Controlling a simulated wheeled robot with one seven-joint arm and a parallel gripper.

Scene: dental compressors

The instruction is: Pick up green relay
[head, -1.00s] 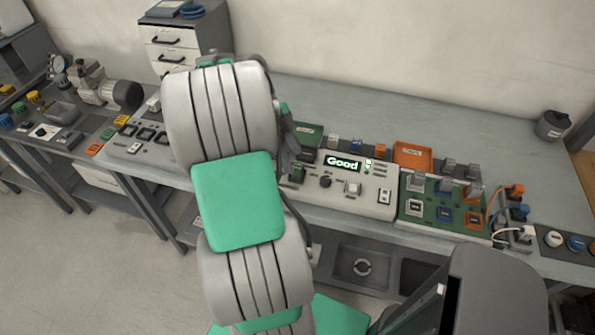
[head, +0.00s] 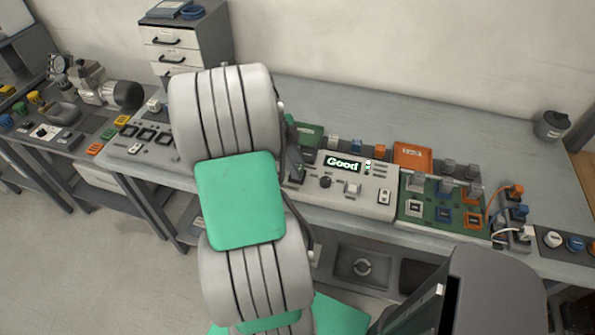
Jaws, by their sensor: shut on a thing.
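My gripper (head: 296,168) shows only in part at the left end of the tester with the lit "Good" display (head: 342,163). My grey and green arm covers much of it. The gripper is shut on the green relay at the tester's left end; the relay is mostly hidden, and I cannot tell whether it touches the socket there.
A green tray (head: 309,135) and an orange tray (head: 412,156) stand behind the tester. A green board (head: 430,212) with several relays and sockets lies to its right. Coloured plugs (head: 519,210) stand farther right.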

